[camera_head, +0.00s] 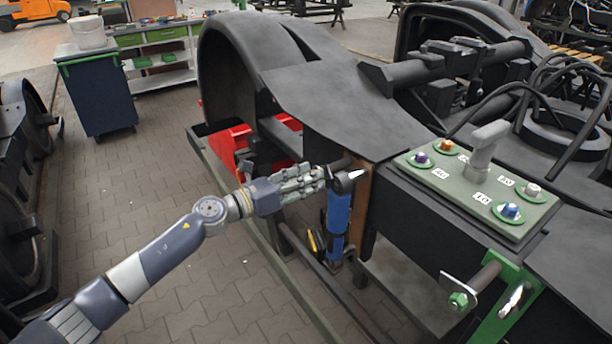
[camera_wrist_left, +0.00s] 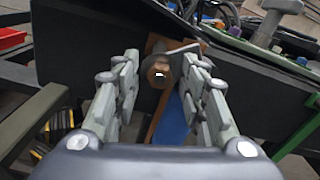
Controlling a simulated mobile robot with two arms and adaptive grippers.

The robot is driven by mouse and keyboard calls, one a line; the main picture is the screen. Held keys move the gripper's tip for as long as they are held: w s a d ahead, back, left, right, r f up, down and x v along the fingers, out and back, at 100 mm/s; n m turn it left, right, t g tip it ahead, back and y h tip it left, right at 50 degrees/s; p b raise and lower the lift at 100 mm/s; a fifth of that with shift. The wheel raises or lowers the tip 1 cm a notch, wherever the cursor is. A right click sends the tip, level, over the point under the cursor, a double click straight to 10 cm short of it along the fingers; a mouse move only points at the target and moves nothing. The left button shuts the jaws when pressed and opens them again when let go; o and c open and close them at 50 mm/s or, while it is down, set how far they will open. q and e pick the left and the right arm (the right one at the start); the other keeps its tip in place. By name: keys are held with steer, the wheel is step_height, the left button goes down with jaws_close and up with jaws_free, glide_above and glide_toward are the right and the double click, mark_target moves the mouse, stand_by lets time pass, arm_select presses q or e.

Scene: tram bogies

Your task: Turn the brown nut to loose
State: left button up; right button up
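The brown nut (camera_wrist_left: 158,72) shows in the left wrist view, round and copper-brown with a bright spot at its centre. It sits in front of a dark grey pointed plate (camera_wrist_left: 178,50). My left gripper (camera_wrist_left: 160,66) is open, with one finger on each side of the nut; I cannot tell whether either finger touches it. In the head view my left gripper (camera_head: 312,180) comes from the left and reaches the dark plate (camera_head: 345,180) above a blue cylinder (camera_head: 337,222). The nut is hidden there. My right gripper is not in view.
A brown board (camera_head: 362,195) stands behind the blue cylinder. To the right, a grey-green panel (camera_head: 455,190) carries coloured knobs and a grey handle. A green nut (camera_head: 458,301) sits on a pin lower right. Open paved floor (camera_head: 130,190) lies to the left.

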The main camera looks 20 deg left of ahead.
arm_select(q)
jaws_close()
